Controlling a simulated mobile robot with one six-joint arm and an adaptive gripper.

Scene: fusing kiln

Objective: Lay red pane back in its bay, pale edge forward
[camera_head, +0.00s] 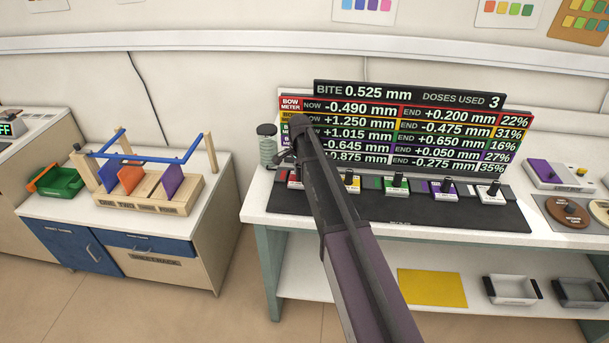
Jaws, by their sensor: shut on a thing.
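My gripper (289,157) is at the left end of the dark control board, over the red-marked control (294,179). It is shut, seemingly on that control's knob; my arm and the small size hide the fingertips. At the left, a wooden rack (150,205) with blue rails stands on a cabinet. An orange-red pane (130,180) and a purple pane (172,181) stand upright in it. I cannot tell which one is the red pane, nor see any pale edge.
A green bin (57,181) stands left of the rack. The display board (400,130) reads bite 0.525 mm, doses used 3. Several more knobs line the dark board (430,215). A yellow sheet (432,288) and grey trays lie on the lower shelf.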

